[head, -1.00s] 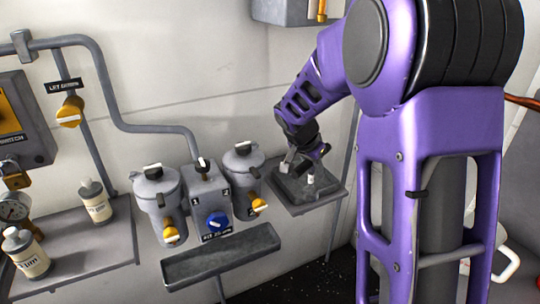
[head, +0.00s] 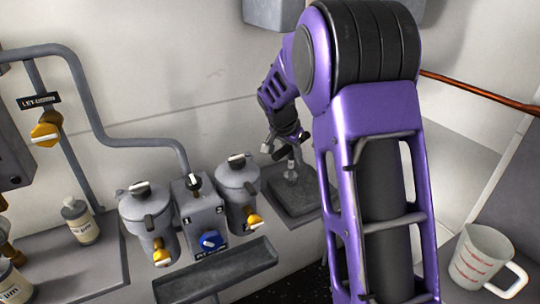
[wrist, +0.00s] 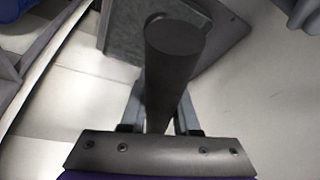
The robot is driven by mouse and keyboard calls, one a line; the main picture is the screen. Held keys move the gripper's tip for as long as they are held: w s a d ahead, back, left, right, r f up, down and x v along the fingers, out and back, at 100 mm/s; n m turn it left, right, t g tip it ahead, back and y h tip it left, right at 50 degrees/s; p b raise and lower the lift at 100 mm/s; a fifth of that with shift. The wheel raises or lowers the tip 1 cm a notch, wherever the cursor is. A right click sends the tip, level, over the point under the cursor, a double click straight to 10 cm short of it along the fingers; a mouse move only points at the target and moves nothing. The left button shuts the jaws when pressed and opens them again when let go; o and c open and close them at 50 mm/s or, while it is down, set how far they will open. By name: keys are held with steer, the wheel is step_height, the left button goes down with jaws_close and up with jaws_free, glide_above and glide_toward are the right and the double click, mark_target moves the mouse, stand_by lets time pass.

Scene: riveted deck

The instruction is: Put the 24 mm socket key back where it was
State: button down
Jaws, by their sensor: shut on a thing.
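My gripper (head: 284,143) is over the small grey shelf (head: 306,214) to the right of the two lidded canisters. It is shut on the 24 mm socket key, whose dark round bar (wrist: 172,65) stands between the fingers in the wrist view, its end face toward the camera. In the head view a pale, narrow part of the key (head: 291,168) shows below the fingers, roughly upright. A dark grey block (head: 292,192) lies on the shelf under it. I cannot tell whether the key's lower end touches the block. The size marking is not readable.
Two grey canisters (head: 147,215) (head: 237,187) flank a selector box with a blue knob (head: 211,240). A narrow trough (head: 220,270) lies in front. A measuring jug (head: 480,255) stands at lower right. Pipes and a bottle (head: 80,220) are at left.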

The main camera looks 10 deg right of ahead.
steer(key=w+a+p, duration=0.2)
steer(key=w+a, duration=0.2)
steer(key=w, duration=0.9)
step_height(320, 180, down, 6)
steer(key=shift+f, duration=0.25)
steer(key=shift+w+a+f, duration=0.1)
steer(key=shift+w+f, duration=0.05)
steer(key=shift+f, duration=0.05)
steer(key=shift+f, duration=0.2)
steer(key=c, duration=0.7)
jaws_free()
steer(key=shift+o, duration=0.2)
steer(key=shift+r, duration=0.15)
